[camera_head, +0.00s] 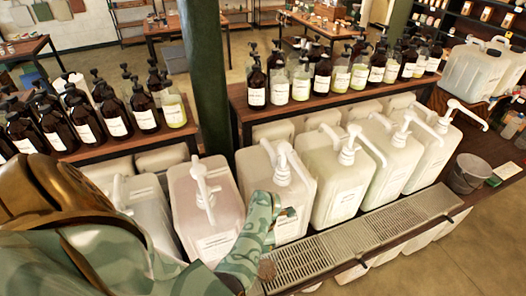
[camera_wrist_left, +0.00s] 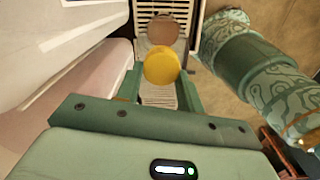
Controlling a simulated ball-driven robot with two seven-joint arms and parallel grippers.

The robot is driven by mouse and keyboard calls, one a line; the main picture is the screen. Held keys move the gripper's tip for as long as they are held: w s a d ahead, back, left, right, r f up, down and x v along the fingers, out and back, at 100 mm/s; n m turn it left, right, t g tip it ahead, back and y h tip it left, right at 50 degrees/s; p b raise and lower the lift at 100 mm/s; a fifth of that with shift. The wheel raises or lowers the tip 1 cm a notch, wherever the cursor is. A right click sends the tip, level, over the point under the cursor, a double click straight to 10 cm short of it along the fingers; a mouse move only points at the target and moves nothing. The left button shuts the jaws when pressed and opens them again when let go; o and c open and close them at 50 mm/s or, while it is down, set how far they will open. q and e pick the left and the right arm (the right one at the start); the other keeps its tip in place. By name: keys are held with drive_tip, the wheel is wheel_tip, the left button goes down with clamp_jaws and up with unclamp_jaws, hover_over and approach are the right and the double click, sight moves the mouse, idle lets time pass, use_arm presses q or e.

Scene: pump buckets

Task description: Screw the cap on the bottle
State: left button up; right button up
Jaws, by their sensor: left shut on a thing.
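In the left wrist view my left gripper (camera_wrist_left: 162,90) is shut on a round yellow thing (camera_wrist_left: 162,67), which may be the cap. I see mainly its round face. A round brown disc (camera_wrist_left: 163,29) shows just beyond it, in front of the metal grate; I cannot tell whether the two touch. A small brown disc (camera_head: 266,269) also shows in the head view beside a green patterned arm link of mine. My left fingertips cannot be made out in the head view. My right gripper is not in view. I cannot tell which bottle is the task's bottle.
White pump buckets (camera_head: 345,178) stand in a row behind a metal drip grate (camera_head: 372,232). Several brown pump bottles (camera_head: 257,88) crowd the tables behind. A green post (camera_head: 204,70) rises between the tables. A grey pail (camera_head: 466,174) stands at the right.

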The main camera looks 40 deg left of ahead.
use_arm(q)
drive_tip(key=m, duration=0.2)
drive_tip(key=m+p, duration=0.1)
drive_tip(key=shift+s+d+m, duration=0.15)
drive_tip(key=shift+d+m, duration=0.25)
drive_tip(key=m+p, duration=0.1)
drive_tip(key=m, duration=0.3)
drive_tip(key=shift+a, duration=0.15)
drive_tip(key=m, duration=0.2)
drive_tip(key=shift+f+m, duration=0.1)
drive_tip(key=shift+m, duration=0.3)
drive_tip(key=m, duration=0.4)
drive_tip(key=o, duration=1.1)
